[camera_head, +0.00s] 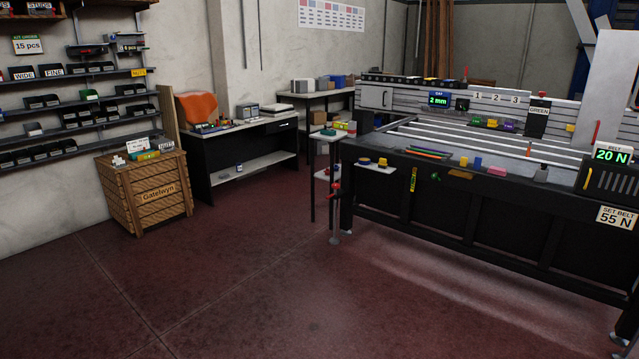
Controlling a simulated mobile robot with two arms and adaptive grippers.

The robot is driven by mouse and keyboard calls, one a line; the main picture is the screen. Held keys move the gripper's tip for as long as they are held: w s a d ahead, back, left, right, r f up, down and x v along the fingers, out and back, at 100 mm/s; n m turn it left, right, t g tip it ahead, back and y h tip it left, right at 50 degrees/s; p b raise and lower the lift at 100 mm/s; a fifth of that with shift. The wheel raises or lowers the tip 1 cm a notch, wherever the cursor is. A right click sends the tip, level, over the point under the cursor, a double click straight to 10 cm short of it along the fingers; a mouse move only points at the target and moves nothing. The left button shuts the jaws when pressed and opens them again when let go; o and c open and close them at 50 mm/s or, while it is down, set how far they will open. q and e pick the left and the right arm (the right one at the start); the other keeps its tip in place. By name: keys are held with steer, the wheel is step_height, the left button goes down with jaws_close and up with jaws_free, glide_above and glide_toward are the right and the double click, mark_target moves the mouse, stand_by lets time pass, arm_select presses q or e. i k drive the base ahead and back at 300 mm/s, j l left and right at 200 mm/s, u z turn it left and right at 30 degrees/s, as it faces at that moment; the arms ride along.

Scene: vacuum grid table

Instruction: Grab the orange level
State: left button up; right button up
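A yellow strip with dark marks (413,180) hangs upright at the table's front, left of the orange piece. Neither of my grippers is in view.
A side shelf (375,169) with small yellow and blue pieces juts from the table's left end. The red floor (240,290) in front is clear.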

mark_target(342, 126)
steer(key=i, duration=2.6)
steer(key=j+u, duration=0.05)
steer(key=j, duration=0.05)
